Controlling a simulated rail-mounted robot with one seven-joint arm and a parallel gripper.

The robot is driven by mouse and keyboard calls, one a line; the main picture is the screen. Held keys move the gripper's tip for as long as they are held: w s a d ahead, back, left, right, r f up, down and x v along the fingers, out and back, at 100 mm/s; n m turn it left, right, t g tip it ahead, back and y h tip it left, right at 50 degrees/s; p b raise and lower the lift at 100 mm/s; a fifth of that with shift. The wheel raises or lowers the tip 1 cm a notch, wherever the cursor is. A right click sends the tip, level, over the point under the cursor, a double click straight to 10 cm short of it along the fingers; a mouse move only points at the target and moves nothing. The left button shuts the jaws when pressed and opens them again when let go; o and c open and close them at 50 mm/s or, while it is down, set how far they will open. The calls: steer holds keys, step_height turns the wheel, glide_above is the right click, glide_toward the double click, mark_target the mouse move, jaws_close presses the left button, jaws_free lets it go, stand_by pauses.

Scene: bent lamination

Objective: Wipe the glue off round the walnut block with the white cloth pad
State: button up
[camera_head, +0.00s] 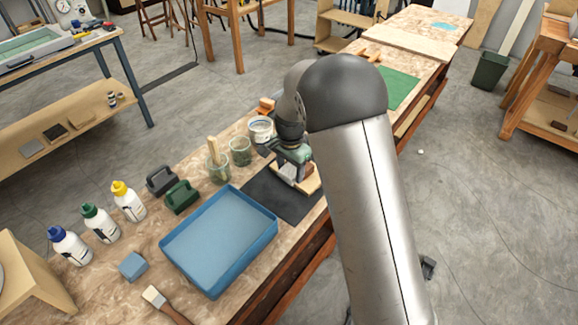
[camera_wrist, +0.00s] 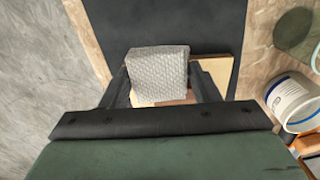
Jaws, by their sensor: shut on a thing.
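My gripper (camera_head: 291,160) is low over the dark mat on the workbench, shut on the white cloth pad (camera_head: 289,174). In the wrist view the pad (camera_wrist: 157,74) is a pale grey-white textured block between the two dark fingers. A light wooden board (camera_head: 311,184) lies under and beside the pad on the mat; its pale edge also shows in the wrist view (camera_wrist: 229,70). A small brown patch beside the pad may be the walnut block (camera_head: 308,171), mostly hidden by the gripper and pad. I cannot make out any glue or tell whether the pad touches the block.
The dark mat (camera_head: 262,197) is partly bare. The blue tray (camera_head: 211,287) lies in front of it. Glass jars (camera_head: 218,170) and a white tub (camera_head: 261,129) stand close to my gripper's left. Dark green and black handled tools (camera_head: 181,196) and several bottles (camera_head: 127,203) stand farther left.

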steer(key=f, duration=0.1)
steer(key=f+b, duration=0.1)
steer(key=f, duration=0.1)
steer(key=w+d+f+b, duration=0.1)
steer(key=shift+f, duration=0.2)
steer(key=w+a, duration=0.1)
steer(key=a, duration=0.1)
steer(key=w+a+p, duration=0.1)
steer(key=w, duration=0.1)
steer(key=shift+w+a+r, duration=0.1)
steer(key=shift+a+r, duration=0.1)
steer(key=shift+a, duration=0.2)
steer(key=shift+s+d+b, duration=0.7)
steer(key=shift+s+d, duration=0.95)
steer(key=shift+d, duration=0.2)
steer(key=shift+f, duration=0.4)
steer(key=shift+w+a+r, duration=0.1)
steer(key=shift+w+a, duration=0.45)
steer(key=shift+a, duration=0.1)
steer(key=shift+w+a, duration=0.1)
